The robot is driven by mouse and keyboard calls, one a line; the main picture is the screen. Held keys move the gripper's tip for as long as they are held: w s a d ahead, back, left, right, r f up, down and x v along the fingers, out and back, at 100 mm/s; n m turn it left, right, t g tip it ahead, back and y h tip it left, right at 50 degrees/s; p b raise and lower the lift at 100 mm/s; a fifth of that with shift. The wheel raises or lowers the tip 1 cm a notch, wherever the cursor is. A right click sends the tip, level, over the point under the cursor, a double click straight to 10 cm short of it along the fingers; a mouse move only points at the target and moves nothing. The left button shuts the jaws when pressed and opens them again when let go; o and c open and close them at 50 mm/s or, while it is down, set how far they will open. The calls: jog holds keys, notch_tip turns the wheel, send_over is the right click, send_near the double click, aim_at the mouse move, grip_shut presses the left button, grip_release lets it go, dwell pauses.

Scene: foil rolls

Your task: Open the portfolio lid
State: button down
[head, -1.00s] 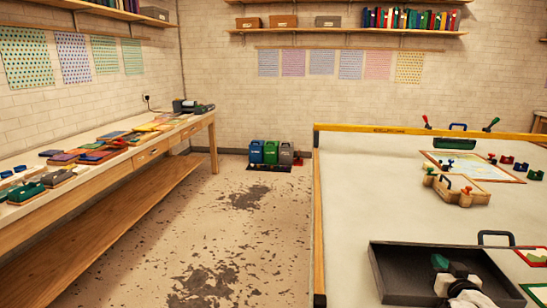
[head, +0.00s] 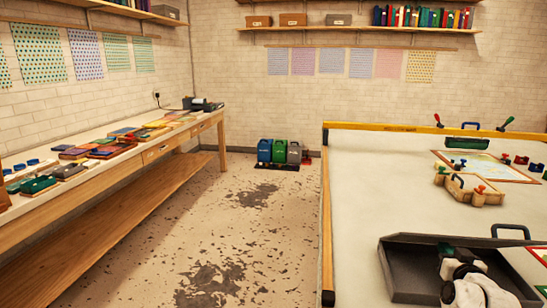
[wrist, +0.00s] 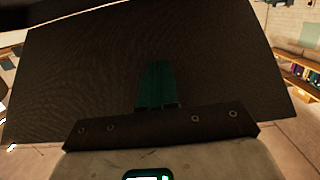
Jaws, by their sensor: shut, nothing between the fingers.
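The portfolio is a dark grey, shallow case (head: 402,274) on the near part of the right-hand table in the head view. A dark strip along its far side stretches right, past the case; how far its lid is tilted I cannot tell. My gripper (head: 446,254) is over the case, with my white and black wrist in front hiding part of it. In the wrist view, a dark textured panel (wrist: 85,70) fills most of the picture. The green fingertips of my gripper (wrist: 157,84) are together and empty in front of it. Whether they touch it is unclear.
The pale table (head: 365,190) has a yellow ruler (head: 400,128) on its far edge. A dark handle (head: 510,230), a wooden piece (head: 468,190) and a framed map (head: 488,166) lie beyond the case. The floor left of the table is open.

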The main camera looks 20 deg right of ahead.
jog(key=shift+r+b+x, duration=0.2)
jog(key=shift+b+x, duration=0.45)
jog(key=shift+x, duration=0.45)
jog(key=shift+r+b+x, duration=0.15)
jog(key=shift+b+x, duration=0.45)
jog(key=shift+x, duration=0.5)
jog(key=shift+w, duration=0.15)
jog(key=shift+b+x, duration=0.8)
jog(key=shift+x, duration=0.1)
jog(key=shift+r+b+x, duration=0.2)
jog(key=shift+b+x, duration=1)
jog(key=shift+x, duration=0.15)
jog(key=shift+r+b+x, duration=0.25)
jog(key=shift+b+x, duration=0.95)
jog(key=shift+x, duration=0.2)
jog(key=shift+s+a+r+p, duration=0.1)
jog(key=shift+s+r+p, duration=0.25)
jog(key=shift+p, duration=0.35)
jog(key=p+v, duration=1.1)
jog(key=v, duration=0.4)
jog(key=shift+s+a, duration=0.15)
jog(key=shift+s, duration=0.05)
